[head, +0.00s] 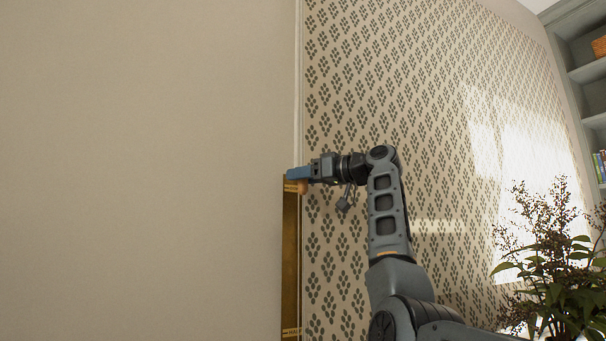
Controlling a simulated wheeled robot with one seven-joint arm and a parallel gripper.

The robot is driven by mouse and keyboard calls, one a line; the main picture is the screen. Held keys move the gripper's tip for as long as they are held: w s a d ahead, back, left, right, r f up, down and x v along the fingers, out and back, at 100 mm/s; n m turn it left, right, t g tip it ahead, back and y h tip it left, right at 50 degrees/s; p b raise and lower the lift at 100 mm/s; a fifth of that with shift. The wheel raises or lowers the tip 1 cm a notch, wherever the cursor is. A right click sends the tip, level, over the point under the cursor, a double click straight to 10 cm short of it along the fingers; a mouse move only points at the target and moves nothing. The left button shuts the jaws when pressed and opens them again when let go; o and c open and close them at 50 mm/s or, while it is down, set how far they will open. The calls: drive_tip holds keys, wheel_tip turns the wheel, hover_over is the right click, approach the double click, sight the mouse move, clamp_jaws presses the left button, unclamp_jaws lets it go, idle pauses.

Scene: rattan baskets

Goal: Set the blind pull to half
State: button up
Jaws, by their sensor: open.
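A narrow brass strip (290,260) runs down the edge between the plain wall and the patterned wall, with a yellow label near its top and another, seemingly reading HALF, (291,333) near the bottom of the picture. A small orange-brown piece, seemingly the blind pull's knob (303,187), shows at the strip's top end, just below my fingers. My gripper (296,174), with blue fingers, is open and reaches left to the top of the strip. The fingers partly cover the knob. I cannot tell whether they touch it.
A leafy plant (555,265) stands at the lower right. Shelves (588,72) with a basket and books are at the right edge. The plain wall (140,170) on the left is bare. My arm rises from the lower right in front of the patterned wall (440,110).

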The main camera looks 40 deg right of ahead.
drive_tip(key=shift+c, duration=0.2)
clamp_jaws()
idle(0.3)
